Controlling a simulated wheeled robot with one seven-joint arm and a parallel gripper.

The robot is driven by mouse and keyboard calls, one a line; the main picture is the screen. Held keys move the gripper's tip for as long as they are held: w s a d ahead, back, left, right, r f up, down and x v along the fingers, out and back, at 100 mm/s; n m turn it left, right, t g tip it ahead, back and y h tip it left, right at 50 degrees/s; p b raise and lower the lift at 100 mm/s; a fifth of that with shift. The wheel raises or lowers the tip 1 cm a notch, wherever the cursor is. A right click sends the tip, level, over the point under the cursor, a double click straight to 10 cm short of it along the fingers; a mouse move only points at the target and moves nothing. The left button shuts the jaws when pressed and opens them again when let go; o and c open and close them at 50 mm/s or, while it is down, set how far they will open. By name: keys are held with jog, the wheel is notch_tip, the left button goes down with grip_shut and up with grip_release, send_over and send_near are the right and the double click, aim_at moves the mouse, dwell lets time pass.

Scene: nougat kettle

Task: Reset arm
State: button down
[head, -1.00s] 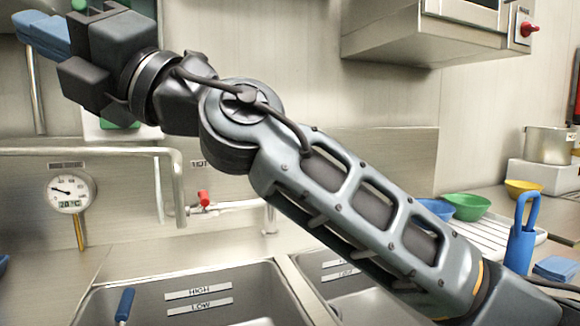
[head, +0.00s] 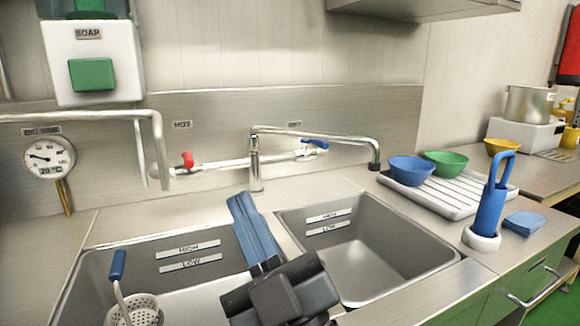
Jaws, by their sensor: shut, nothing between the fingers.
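My gripper (head: 252,228) shows at the bottom middle of the head view, with blue fingers pointing up and away. The fingers are shut together with nothing between them. The gripper is in front of the divider between the left sink basin (head: 85,285) and the right sink basin (head: 425,250). It hides part of both basins' near side. The rest of my arm is below the frame.
A faucet (head: 254,165) with a long spout stands behind the basins. A strainer (head: 135,310) with a blue handle is in the left basin. To the right are a drying rack (head: 465,205) with a blue bowl (head: 411,170) and green bowl (head: 446,162), and a blue-handled brush (head: 492,200).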

jog(key=s+d+f+m+g+h+p, duration=0.1)
jog(key=s+d+f+m+h, duration=1.05)
jog(key=s+d+f, duration=0.5)
jog(key=s+d+f+m+g+h, duration=0.1)
jog(key=s+d, duration=0.3)
jog(key=s, duration=0.4)
jog(key=s+d+f+m+g+h+p, duration=0.1)
jog(key=s+d+f+g+h, duration=0.2)
jog(key=s, duration=0.5)
jog(key=shift+d+f+g, duration=0.35)
jog(key=shift+d+g, duration=0.35)
jog(key=shift+d, duration=0.45)
